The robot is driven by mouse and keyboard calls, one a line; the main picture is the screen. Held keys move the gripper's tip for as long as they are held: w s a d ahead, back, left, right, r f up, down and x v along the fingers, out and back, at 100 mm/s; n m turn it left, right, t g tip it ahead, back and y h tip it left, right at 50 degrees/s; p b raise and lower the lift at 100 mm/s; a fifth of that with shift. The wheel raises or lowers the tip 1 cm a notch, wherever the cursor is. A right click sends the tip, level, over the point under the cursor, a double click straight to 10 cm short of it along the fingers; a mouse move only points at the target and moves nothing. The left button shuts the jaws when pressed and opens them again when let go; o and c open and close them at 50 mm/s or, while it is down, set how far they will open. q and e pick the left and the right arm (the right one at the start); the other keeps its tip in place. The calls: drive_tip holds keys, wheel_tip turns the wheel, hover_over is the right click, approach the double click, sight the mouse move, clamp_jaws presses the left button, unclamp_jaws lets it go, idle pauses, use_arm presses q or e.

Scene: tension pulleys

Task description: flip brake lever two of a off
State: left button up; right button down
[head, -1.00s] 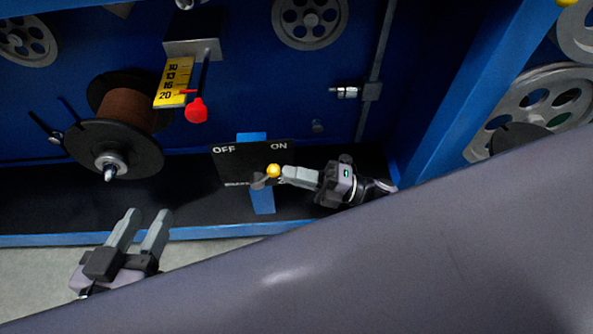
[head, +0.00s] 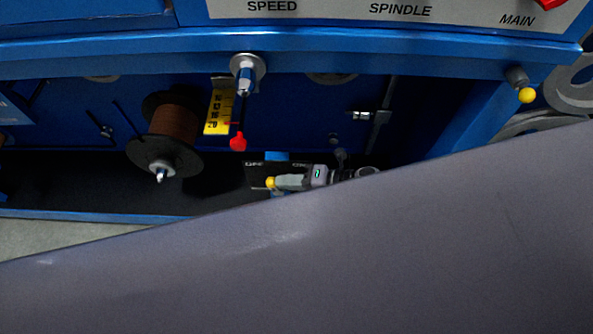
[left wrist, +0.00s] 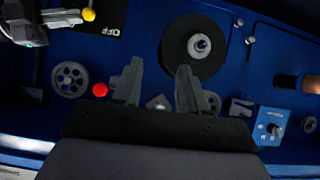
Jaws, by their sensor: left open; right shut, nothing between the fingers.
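The brake lever shows as a yellow knob (head: 270,183) in front of a black OFF/ON plate (head: 256,176) low in the machine. The knob is nearer the OFF side. My right gripper (head: 278,183) is shut and empty, its tips at the knob's right side, touching or nearly so. In the left wrist view the yellow knob (left wrist: 89,14) lies beside the OFF lettering, with my right gripper (left wrist: 72,17) next to it. My left gripper (left wrist: 157,76) is open and empty there; the head view does not show it. The lever's shaft is hidden.
A blue beam (head: 330,52) crosses above, with another yellow knob (head: 527,96) at right. My grey arm covers the lower head view.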

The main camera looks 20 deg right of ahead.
sight(270, 183)
drive_tip(key=shift+w+a+r+g+h+p, duration=0.3)
drive_tip(key=shift+a+r+h+p, duration=0.15)
drive_tip(key=shift+a+h+p, duration=0.25)
drive_tip(key=shift+a+f+p, duration=0.2)
drive_tip(key=shift+a+p, duration=0.2)
drive_tip(key=shift+w+a+f, duration=0.1)
drive_tip(key=shift+w+a, duration=0.15)
drive_tip(key=shift+a, duration=0.5)
use_arm(q)
drive_tip(key=shift+s+a+f+n+g+y, duration=0.1)
drive_tip(key=shift+s+a+n+g+y, duration=0.1)
drive_tip(key=shift+s+a, duration=0.25)
drive_tip(key=shift+s+a+f+n+g+y, duration=0.1)
drive_tip(key=shift+s+a+n+g+y, duration=0.15)
drive_tip(key=shift+a, duration=0.4)
use_arm(e)
drive_tip(key=shift+a, duration=0.15)
drive_tip(key=shift+a, duration=0.2)
